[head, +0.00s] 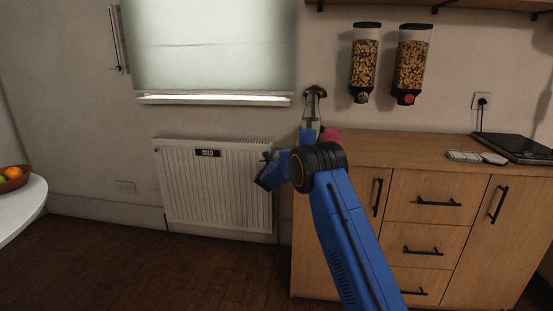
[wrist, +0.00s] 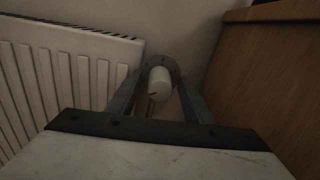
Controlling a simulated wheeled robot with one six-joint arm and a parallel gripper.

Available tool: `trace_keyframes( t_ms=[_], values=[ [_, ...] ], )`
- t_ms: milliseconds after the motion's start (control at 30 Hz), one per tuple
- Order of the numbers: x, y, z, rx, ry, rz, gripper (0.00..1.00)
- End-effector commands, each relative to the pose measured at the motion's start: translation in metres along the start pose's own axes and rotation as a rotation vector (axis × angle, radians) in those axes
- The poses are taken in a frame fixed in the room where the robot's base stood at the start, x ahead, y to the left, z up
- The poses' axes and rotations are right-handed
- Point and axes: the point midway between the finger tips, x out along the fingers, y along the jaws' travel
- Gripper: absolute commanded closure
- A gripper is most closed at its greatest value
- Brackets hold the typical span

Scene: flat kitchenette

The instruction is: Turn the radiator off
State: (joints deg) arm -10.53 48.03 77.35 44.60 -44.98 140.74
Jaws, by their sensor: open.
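The white ribbed radiator (head: 205,190) hangs on the wall under the window in the head view. A dark label on it reads COLD. It also shows at the left of the wrist view (wrist: 60,70). A white rounded valve knob (wrist: 160,83) with a small dark mark sits beside the radiator's right end. My gripper (wrist: 160,66) is open, with one finger on each side of the knob; I cannot tell whether they touch it. In the head view my gripper (head: 266,158) is at the radiator's upper right, and the knob is hidden there.
A wooden cabinet (head: 424,209) stands close to the right of the radiator, leaving a narrow gap. A bottle (head: 312,105) stands on its left end. A white table (head: 25,205) with a fruit bowl (head: 13,179) is at far left. The floor before the radiator is clear.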

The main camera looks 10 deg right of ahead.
Motion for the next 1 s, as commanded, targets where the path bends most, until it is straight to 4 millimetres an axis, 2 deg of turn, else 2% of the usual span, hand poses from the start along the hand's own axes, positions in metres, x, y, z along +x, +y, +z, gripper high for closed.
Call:
trace_keyframes(
  t_ms=[300,467,500,767,1000],
  values=[
    [0.0021,0.0002,-0.0007,-0.001,0.001,0.0,0.54],
    [0.002,0.0002,-0.0006,-0.001,0.001,0.0,0.92],
    [0.0019,0.0003,-0.0006,-0.001,0.001,0.0,0.95],
    [0.0018,0.0002,-0.0006,-0.02,0.0,0.0,0.95],
    [0.0018,0.0006,-0.0008,-0.126,-0.002,0.0,0.95]
  ],
)
